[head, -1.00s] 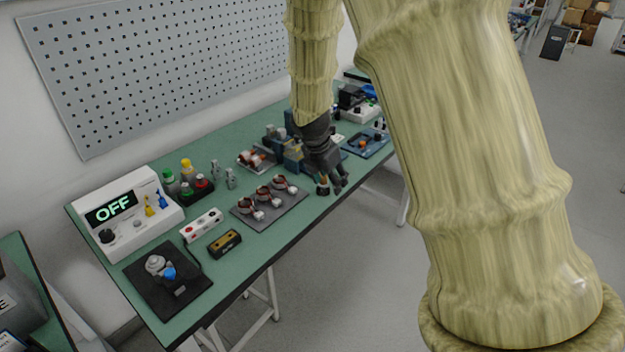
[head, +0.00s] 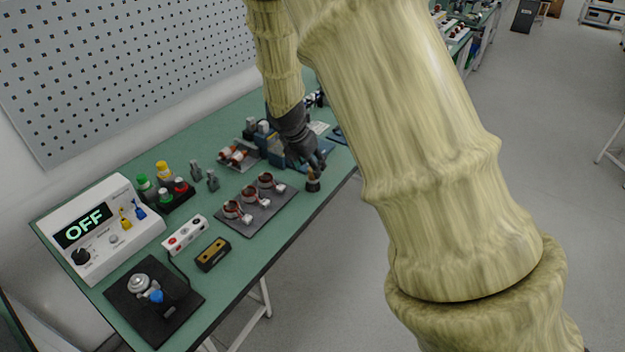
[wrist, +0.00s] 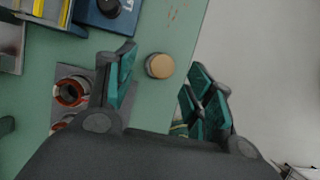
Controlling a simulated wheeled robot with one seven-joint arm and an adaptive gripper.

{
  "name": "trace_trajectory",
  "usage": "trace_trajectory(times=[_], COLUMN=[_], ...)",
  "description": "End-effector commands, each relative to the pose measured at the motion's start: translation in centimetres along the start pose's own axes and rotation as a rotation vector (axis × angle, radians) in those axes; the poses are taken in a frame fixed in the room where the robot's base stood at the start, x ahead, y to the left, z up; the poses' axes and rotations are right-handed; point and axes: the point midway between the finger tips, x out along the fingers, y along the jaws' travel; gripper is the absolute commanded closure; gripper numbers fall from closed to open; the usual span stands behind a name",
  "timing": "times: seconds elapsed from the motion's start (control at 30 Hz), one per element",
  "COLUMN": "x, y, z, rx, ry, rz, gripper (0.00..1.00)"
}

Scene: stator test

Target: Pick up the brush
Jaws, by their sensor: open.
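The brush, as far as I can tell, is the small upright piece (head: 313,182) with a dark base and tan top, near the table's front edge in the head view. In the wrist view it is a round tan-topped piece (wrist: 160,66) seen from above, between the finger tips and touching neither in the picture. My gripper (head: 316,163) is just above and behind it in the head view, fingers pointing down. In the wrist view my gripper (wrist: 162,72) has its teal-padded fingers spread apart with nothing held. The height gap to the brush is unclear.
A grey tray (head: 232,226) with copper-wound stators lies left of the brush. A blue fixture (head: 296,158) stands close behind my gripper. A power box (head: 62,250) reading OFF and a yellow-black block (head: 212,254) are further left. The table's front edge is near.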

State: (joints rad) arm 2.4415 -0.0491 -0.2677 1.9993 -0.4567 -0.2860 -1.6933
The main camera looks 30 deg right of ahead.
Motion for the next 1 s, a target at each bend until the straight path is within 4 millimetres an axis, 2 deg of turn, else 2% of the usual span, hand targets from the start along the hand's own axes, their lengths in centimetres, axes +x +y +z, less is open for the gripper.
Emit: trace_trajectory(times=[0.23, 0.7, 1.0], x=[1.0, 5.2, 5.5], y=[-0.1, -0.2, -0.2], z=[0.0, -0.2, -0.2], rx=[0.0, 0.003, 0.003], ry=[0.0, 0.0, 0.0], rz=[-0.001, -0.001, 0.0], gripper=[0.47, 0.47, 0.47])
